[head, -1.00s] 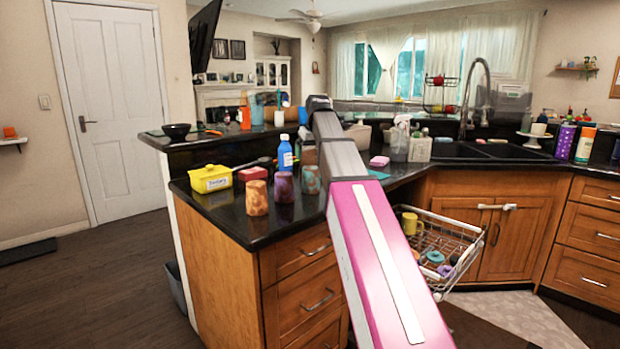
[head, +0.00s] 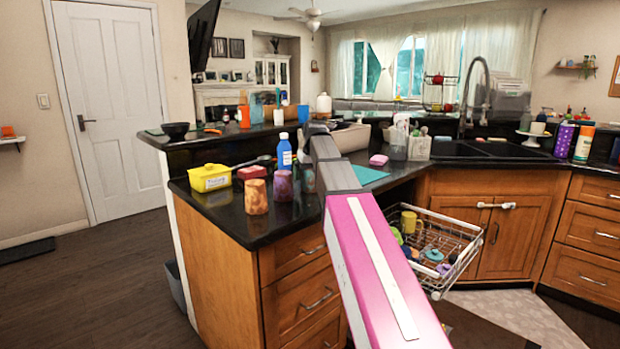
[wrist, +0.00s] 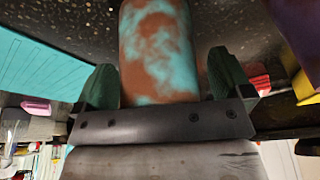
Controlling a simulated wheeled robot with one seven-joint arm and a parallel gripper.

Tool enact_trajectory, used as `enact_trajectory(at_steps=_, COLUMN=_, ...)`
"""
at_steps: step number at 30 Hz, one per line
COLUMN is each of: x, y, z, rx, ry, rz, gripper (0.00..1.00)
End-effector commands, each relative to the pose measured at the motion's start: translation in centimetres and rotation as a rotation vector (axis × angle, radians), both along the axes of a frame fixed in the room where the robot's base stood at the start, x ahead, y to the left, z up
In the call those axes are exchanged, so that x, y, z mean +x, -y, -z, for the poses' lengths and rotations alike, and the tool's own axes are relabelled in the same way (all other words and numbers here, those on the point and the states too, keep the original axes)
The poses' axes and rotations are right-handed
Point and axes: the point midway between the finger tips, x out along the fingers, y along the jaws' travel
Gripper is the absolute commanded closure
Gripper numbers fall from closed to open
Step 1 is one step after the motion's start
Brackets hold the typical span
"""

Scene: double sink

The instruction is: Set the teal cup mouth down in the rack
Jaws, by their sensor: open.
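The teal cup, mottled teal and brown, stands on the dark counter. In the wrist view the teal cup (wrist: 158,50) lies between the two green fingers of my gripper (wrist: 165,78), which is open around it; a gap shows at the right finger. In the head view only a sliver of the teal cup (head: 308,180) shows beside my pink and grey arm, which hides my gripper. The white wire rack (head: 462,272) is pulled out at the right, below counter height. It holds a yellow mug (head: 408,221) and several small green, teal and blue items.
An orange-brown cup (head: 256,197) and a purple cup (head: 283,185) stand left of the teal cup. Behind them are a yellow tub (head: 210,178), a red block (head: 252,172) and a blue bottle (head: 285,152). A teal mat (head: 368,175) lies right of my arm.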

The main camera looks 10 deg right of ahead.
Motion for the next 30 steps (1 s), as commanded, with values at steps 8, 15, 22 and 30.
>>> enact_trajectory(at_steps=8, x=0.0, y=0.0, z=0.0, rx=0.000, ry=0.000, rz=0.000, gripper=0.57)
enact_trajectory(at_steps=15, x=0.0, y=0.0, z=-0.1, rx=0.000, ry=0.000, rz=0.000, gripper=0.57)
enact_trajectory(at_steps=22, x=0.1, y=0.0, z=-2.0, rx=0.000, ry=0.001, rz=0.000, gripper=0.57)
enact_trajectory(at_steps=30, x=0.2, y=0.0, z=-6.9, rx=0.000, ry=0.002, rz=0.000, gripper=0.57)
